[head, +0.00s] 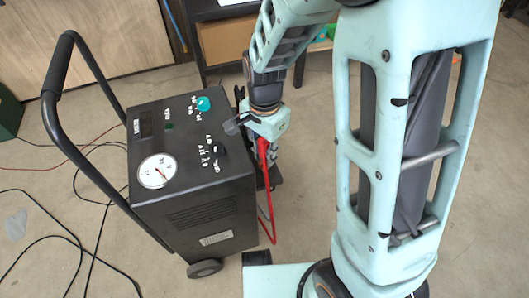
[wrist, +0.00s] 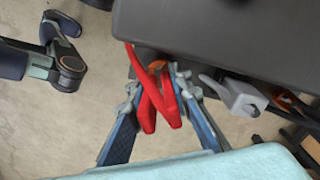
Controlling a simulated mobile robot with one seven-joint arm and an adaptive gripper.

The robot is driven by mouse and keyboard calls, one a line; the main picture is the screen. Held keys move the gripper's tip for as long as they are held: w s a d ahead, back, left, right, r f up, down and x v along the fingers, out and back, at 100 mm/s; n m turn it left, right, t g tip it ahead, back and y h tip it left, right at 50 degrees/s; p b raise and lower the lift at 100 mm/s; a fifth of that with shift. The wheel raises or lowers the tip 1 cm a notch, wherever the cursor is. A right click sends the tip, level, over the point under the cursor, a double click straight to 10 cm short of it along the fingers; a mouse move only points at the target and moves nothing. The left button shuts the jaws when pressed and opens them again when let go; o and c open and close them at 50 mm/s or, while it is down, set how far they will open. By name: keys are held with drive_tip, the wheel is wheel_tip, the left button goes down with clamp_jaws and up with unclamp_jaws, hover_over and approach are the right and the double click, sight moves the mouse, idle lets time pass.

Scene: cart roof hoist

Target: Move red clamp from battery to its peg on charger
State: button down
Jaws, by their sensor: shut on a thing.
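The red clamp (wrist: 148,112) is between the two fingers of my gripper (wrist: 156,88) in the wrist view, its handles pointing toward the camera. An orange-brown part shows at its far end, close to the charger's edge. In the head view the charger (head: 188,215) is a black wheeled box with a round gauge and a teal knob. My gripper (head: 266,142) is at the charger's right side, with the red clamp (head: 263,152) below my wrist. The charger's dark casing (wrist: 225,28) fills the top of the wrist view. I cannot make out the red clamp's peg. The battery is not identifiable.
A grey clamp (wrist: 240,96) hangs beside the charger, right of my gripper. A red cable (head: 270,212) loops down at the charger's right side. Black cables (head: 75,240) lie on the floor at left. A table with a cardboard box (head: 225,42) stands behind.

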sight(264, 140)
drive_tip(key=shift+f+b, duration=0.65)
drive_tip(key=shift+f, duration=0.45)
drive_tip(key=c, duration=1.7)
unclamp_jaws()
wheel_tip(264, 140, up, 12)
drive_tip(key=shift+r, duration=0.1)
